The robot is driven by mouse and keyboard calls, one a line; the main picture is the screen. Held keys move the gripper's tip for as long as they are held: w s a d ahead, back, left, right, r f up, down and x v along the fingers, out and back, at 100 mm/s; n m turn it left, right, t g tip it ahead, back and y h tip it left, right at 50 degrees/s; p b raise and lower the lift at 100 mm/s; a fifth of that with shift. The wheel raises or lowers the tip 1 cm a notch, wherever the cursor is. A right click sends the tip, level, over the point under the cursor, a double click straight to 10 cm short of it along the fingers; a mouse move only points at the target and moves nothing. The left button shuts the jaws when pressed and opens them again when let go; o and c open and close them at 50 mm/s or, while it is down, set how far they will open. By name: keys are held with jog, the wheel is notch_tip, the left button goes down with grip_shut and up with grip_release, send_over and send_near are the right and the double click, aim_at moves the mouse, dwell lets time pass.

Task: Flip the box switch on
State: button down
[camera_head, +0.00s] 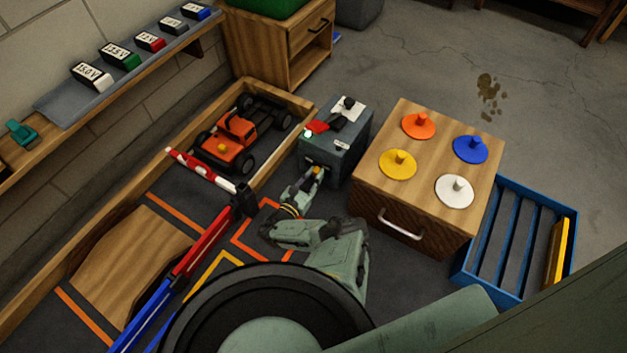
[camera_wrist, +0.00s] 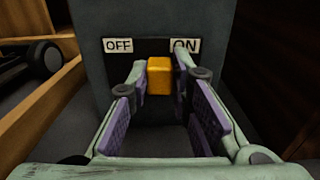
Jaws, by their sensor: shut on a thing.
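The grey switch box (camera_head: 345,153) stands on the floor, left of the wooden cabinet. Its front face fills the middle of the wrist view (camera_wrist: 150,18). A dark slot runs across that face, with an OFF label (camera_wrist: 118,46) above its left part and an ON label (camera_wrist: 185,46) above its right part. The orange switch knob (camera_wrist: 159,76) stands between the labels, near the slot's middle and slightly toward ON. My gripper (camera_wrist: 160,68) is shut on the knob, one finger on each side. In the head view my gripper (camera_head: 314,178) is at the box's front.
The wooden cabinet (camera_head: 430,165) with coloured knobbed discs stands close on the right. An orange toy car (camera_head: 225,140) sits in a wood-edged track on the left, behind a red-white barrier (camera_head: 200,170). A blue slatted crate (camera_head: 510,235) lies farther right.

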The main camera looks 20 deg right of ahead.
jog(key=shift+s+d, duration=0.1)
jog(key=shift+s, duration=0.1)
jog(key=c, duration=1.4)
grip_release()
jog(key=shift+c, duration=0.2)
notch_tip(320, 180, up, 10)
